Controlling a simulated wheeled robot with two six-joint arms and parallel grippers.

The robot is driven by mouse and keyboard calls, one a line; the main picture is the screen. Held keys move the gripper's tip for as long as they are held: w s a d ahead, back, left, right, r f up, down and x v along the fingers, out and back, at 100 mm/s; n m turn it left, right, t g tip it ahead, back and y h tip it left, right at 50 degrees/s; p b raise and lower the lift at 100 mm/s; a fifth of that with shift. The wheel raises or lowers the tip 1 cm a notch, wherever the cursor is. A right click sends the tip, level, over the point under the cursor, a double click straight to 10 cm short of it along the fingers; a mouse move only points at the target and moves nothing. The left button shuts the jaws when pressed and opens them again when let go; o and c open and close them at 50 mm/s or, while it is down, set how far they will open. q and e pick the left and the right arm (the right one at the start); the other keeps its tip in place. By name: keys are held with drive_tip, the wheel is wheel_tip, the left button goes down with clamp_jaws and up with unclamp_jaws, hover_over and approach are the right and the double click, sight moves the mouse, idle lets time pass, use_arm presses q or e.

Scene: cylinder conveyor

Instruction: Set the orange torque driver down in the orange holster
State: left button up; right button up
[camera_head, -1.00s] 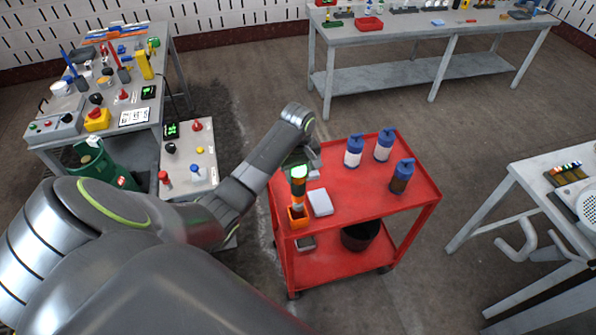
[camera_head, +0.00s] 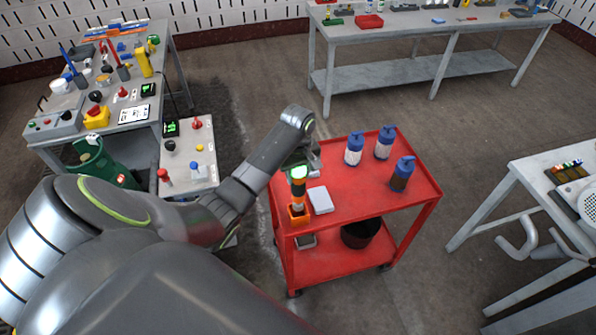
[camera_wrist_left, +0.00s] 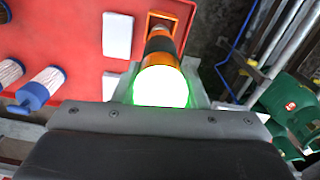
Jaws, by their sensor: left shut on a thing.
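The orange torque driver (camera_head: 298,190) has an orange and black body and a glowing white-green top. It stands about upright over the orange holster (camera_head: 299,217) on the red cart, and its lower end appears to be within the holster. In the left wrist view the driver (camera_wrist_left: 160,47) points at the holster (camera_wrist_left: 163,17), which shows at the top edge. My left gripper (camera_head: 301,172) is shut on the driver near its top. The exact depth of the driver in the holster is hidden. My right gripper is in neither view.
The red cart (camera_head: 350,205) also bears a white box (camera_head: 320,200) beside the holster and blue-capped bottles (camera_head: 354,149) farther back. A dark bucket (camera_head: 360,235) is on its lower shelf. A cluttered bench (camera_head: 150,110) stands at left.

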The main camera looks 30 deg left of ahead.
sight(298, 189)
use_arm(q)
drive_tip(key=shift+f+b, duration=0.7)
drive_tip(key=shift+f, duration=1.35)
drive_tip(key=shift+f+b, duration=0.3)
drive_tip(key=shift+f, duration=1.2)
drive_tip(key=o, duration=1.4)
drive_tip(key=shift+c, duration=0.2)
